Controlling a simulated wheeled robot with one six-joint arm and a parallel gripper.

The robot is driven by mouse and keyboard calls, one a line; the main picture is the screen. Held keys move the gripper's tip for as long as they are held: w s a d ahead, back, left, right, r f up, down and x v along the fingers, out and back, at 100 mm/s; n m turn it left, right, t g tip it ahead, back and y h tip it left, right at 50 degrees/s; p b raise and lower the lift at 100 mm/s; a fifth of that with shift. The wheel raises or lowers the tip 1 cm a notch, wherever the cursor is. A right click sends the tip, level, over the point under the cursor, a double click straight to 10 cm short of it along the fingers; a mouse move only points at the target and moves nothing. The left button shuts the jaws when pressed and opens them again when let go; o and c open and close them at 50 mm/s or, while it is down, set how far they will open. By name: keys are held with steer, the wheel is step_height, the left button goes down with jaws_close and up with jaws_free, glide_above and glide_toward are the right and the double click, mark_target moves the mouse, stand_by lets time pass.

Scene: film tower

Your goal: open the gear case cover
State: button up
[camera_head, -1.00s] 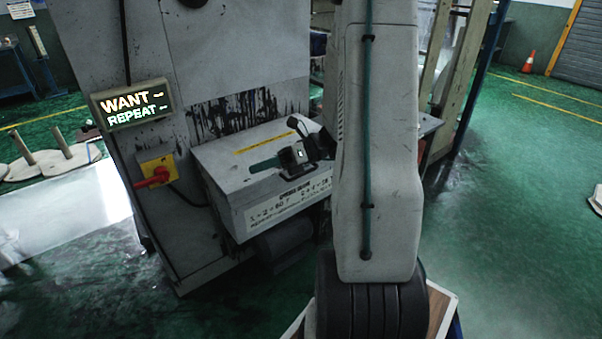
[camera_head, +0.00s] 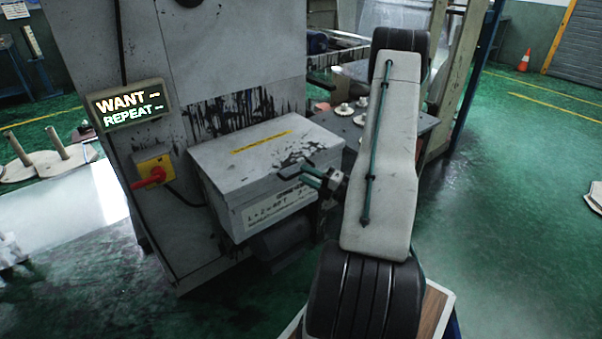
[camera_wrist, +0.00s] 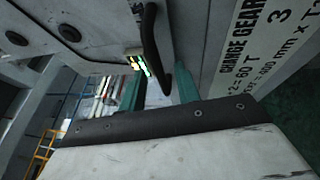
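The gear case (camera_head: 225,168) is a grey box with a yellow strip on its lid and a lettered label on its front, fixed beside the tall machine. The lid lies flat and closed. A black bar handle (camera_wrist: 151,40) shows in the wrist view, its end close to the gap between my fingers. My gripper (camera_head: 308,177) is at the case's front right, its green fingers pointing left toward the case. In the wrist view my gripper (camera_wrist: 160,90) has its fingers apart, with nothing clamped. Whether a finger touches the handle cannot be told.
A red rotary switch (camera_head: 152,176) on a yellow plate and a lit sign (camera_head: 130,105) are on the machine left of the case. A dark table (camera_head: 345,125) with small pale parts stands behind my arm.

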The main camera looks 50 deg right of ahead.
steer(key=shift+x, duration=1.3)
jaws_close()
steer(key=shift+r, duration=0.1)
